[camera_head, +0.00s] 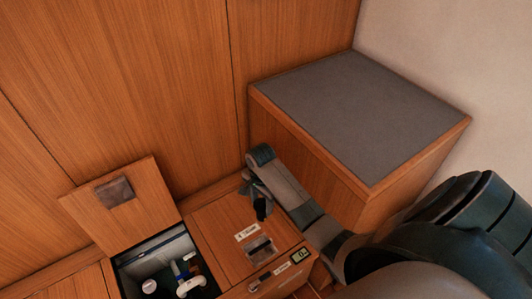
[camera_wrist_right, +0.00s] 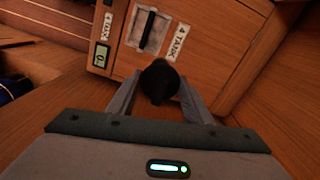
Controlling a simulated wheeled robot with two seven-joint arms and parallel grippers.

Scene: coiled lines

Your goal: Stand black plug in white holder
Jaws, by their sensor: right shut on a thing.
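My right gripper (camera_head: 259,194) is shut on a black plug (camera_head: 262,211), held above the closed wooden lid beside the open compartment. In the right wrist view the plug (camera_wrist_right: 160,80) shows as a rounded dark end between the two fingers of the gripper (camera_wrist_right: 158,98). The plug's far side is hidden. A small white round piece (camera_head: 149,286) and a white bent fitting (camera_head: 190,286) show in the open compartment (camera_head: 121,266); I cannot tell whether either is the white holder. My left gripper is not in view.
The compartment's wooden hatch (camera_head: 100,212) stands open. A grey-topped wooden box (camera_head: 355,105) stands to the right, close beside my right arm. Wooden wall panels rise behind.

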